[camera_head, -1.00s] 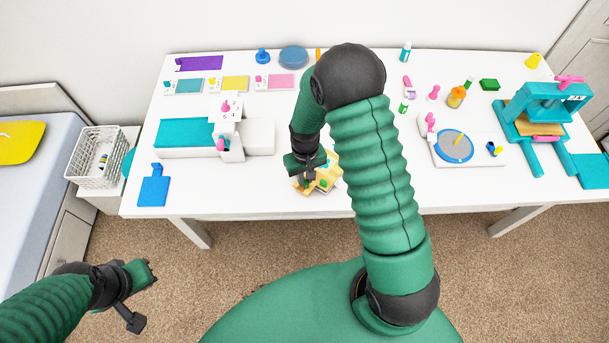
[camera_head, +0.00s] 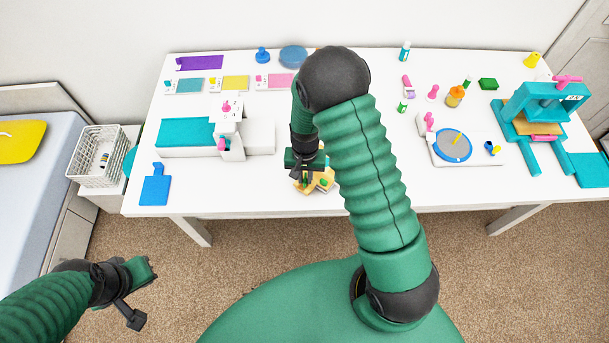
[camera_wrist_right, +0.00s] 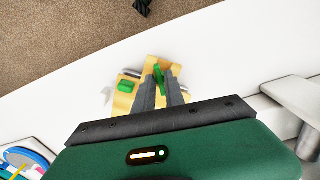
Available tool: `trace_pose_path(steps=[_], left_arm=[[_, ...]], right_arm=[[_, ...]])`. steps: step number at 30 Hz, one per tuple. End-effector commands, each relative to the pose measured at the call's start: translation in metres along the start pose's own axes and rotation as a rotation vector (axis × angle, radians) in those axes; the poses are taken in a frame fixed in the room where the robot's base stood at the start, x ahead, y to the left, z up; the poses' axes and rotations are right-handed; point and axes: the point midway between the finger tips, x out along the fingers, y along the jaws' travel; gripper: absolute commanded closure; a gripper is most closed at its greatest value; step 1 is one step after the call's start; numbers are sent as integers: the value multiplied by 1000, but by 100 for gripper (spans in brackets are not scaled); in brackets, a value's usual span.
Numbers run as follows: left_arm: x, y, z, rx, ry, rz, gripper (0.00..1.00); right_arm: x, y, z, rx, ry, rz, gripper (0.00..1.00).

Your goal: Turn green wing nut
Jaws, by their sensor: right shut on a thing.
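A yellow block-like piece (camera_head: 314,187) sits near the table's front edge. In the wrist view the yellow piece (camera_wrist_right: 122,103) carries two green parts. One green wing nut (camera_wrist_right: 158,73) is between my right fingertips, and the other green part (camera_wrist_right: 126,86) is beside them on the left. My right gripper (camera_wrist_right: 160,85) is shut on the green wing nut; its fingers hide part of it. In the head view my right gripper (camera_head: 304,172) is above the left side of the yellow piece. My left gripper (camera_head: 143,294) hangs off the table at lower left, away from the objects; its finger opening is unclear.
A white stepped box with a teal top (camera_head: 186,132) is left of the yellow piece. A blue flat piece (camera_head: 155,186) lies at the table's left front. A disc stand (camera_head: 453,146) and a teal press (camera_head: 544,104) stand on the right. The table front around the yellow piece is clear.

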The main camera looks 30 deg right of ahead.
Motion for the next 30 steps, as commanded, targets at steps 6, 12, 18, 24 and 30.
trace_pose_path(steps=[6, 12, 18, 24, 30], left_arm=[[0, 0, 0, 0, 0, 0, 100], [0, 0, 0, 0, 0, 0, 100], [0, 0, 0, 0, 0, 0, 100], [0, 0, 0, 0, 0, 0, 100], [2, 0, 0, 0, 0, 0, 100]], right_arm=[[-1, 0, -2, 1, 4, 0, 100], [-1, 0, -1, 0, 3, 0, 71], [0, 0, -1, -1, 1, 0, 71], [-13, -1, -2, -1, 3, -1, 71], [-65, -1, -2, -3, 8, -4, 71]])
